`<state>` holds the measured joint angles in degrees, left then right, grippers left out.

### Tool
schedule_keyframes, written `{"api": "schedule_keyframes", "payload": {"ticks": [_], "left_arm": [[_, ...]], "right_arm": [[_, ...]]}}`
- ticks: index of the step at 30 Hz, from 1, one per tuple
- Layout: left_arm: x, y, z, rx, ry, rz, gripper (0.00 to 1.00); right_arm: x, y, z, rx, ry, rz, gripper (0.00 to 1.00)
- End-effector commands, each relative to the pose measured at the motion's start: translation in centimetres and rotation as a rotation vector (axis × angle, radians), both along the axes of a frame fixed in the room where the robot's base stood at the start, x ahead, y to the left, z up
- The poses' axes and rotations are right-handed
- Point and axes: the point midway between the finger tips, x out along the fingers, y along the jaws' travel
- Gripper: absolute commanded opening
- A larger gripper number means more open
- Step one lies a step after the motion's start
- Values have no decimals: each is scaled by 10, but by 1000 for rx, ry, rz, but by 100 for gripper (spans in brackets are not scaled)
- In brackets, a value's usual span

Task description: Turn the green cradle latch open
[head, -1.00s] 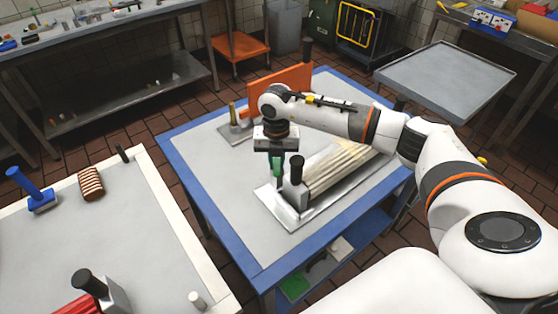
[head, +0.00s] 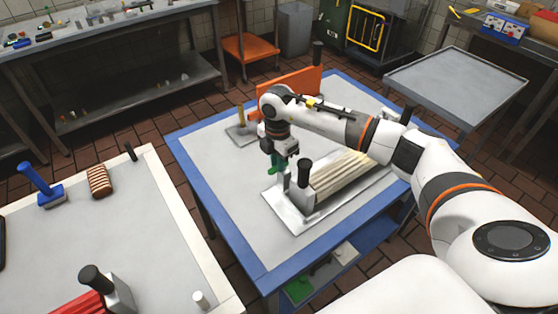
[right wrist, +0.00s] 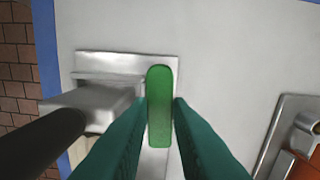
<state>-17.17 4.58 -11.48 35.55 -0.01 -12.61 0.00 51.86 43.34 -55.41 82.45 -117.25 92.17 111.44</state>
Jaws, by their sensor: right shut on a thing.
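The green latch (right wrist: 160,105) is a rounded upright-looking bar in the middle of the right wrist view. My right gripper (right wrist: 160,125) is shut on it, one teal finger on each side. In the head view the latch (head: 274,168) is small and partly hidden under my right gripper (head: 280,160). It sits at the near left end of the metal cradle (head: 283,211), beside a grey block with a black knob (head: 304,174). Long cream bars (head: 345,173) lie in the cradle. My left gripper is not in view.
An orange panel (head: 290,88) and a small metal plate with a brass post (head: 241,128) stand behind my gripper on the blue-edged table (head: 225,200). A second table at left holds a blue-handled tool (head: 42,184) and a striped brown block (head: 99,181).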

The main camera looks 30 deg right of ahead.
Motion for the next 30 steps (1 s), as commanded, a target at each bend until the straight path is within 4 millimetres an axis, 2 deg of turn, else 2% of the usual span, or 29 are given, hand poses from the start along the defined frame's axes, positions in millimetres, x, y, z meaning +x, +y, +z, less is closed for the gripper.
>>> {"api": "schedule_keyframes", "payload": {"ticks": [9, 22, 23, 24, 27, 30], "left_arm": [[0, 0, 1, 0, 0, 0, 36], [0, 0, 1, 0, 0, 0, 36], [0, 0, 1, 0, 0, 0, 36], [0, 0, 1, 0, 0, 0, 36], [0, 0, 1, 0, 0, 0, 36], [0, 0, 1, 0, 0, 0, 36]], "right_arm": [[3, -1, 1, -2, -3, -86, 0], [3, -1, 1, -1, -4, -95, 0], [3, -1, 1, -1, -4, -95, 20], [3, -1, 1, -1, -4, -95, 26], [3, -1, 1, -2, -3, -94, 40], [3, -1, 1, -1, -2, -93, 40]]}}
